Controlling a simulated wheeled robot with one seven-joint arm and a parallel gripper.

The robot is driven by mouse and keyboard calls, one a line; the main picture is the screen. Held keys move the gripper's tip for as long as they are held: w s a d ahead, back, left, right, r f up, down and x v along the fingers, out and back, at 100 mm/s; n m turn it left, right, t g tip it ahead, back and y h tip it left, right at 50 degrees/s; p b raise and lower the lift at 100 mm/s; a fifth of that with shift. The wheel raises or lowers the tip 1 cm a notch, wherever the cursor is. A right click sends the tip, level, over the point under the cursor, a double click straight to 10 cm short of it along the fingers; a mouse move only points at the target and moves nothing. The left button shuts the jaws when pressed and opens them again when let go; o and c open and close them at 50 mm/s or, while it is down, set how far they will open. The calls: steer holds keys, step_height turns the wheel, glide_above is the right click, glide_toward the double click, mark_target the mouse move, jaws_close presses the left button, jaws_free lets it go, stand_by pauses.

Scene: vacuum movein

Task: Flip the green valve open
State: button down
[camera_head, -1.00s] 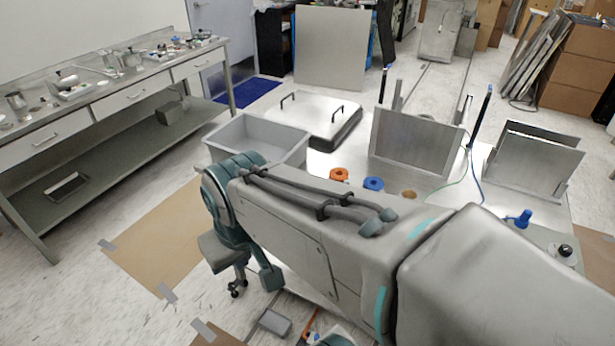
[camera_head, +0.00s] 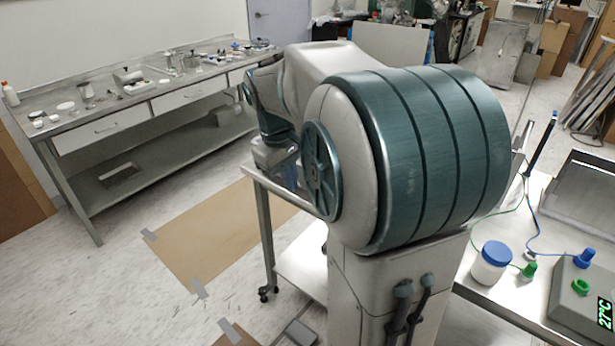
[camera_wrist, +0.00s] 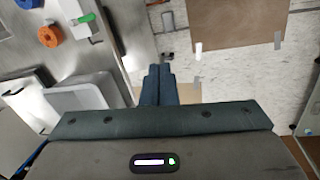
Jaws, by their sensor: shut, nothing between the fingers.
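A small green handle (camera_wrist: 87,18) lies along a pale block at the upper left of the wrist view, on the metal table top. In the head view a green fitting (camera_head: 528,270) stands by a blue-lidded jar, and a green knob (camera_head: 580,287) sits on a grey box with a lit display. I cannot tell which of these is the valve, or whether it is open. My gripper (camera_wrist: 160,68) is shut and empty. It points down over the floor beside the table's edge, to the right of the green handle and apart from it.
An orange round part (camera_wrist: 50,36) and a pale grey bin (camera_wrist: 90,100) are on the table, left of my gripper. The jar (camera_head: 490,264) stands near the table edge. A long workbench (camera_head: 110,105) runs along the left wall. Brown sheet (camera_head: 215,235) covers clear floor.

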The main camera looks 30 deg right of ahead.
steer(key=w+d+f+g, duration=0.1)
steer(key=w+d+f, duration=0.1)
steer(key=d, duration=0.4)
steer(key=w+d+f+n+b, duration=0.1)
steer(key=w+d+f, duration=0.2)
steer(key=d, duration=0.3)
steer(key=w+d+f+g+y+b, duration=0.1)
steer(key=w+d+f, duration=0.2)
steer(key=d, duration=0.3)
steer(key=shift+w+f+n+g, duration=0.15)
steer(key=shift+w+n+g, duration=0.2)
steer(key=shift+w, duration=0.35)
steer(key=shift+d+f, duration=0.1)
steer(key=x, duration=1)
steer(key=s, duration=0.1)
steer(key=s+d+p, duration=0.1)
steer(key=s, duration=0.1)
steer(key=shift+d+f, duration=0.1)
steer(key=shift+f, duration=0.05)
steer(key=shift+s+d+f, duration=0.15)
steer(key=shift+s, duration=0.15)
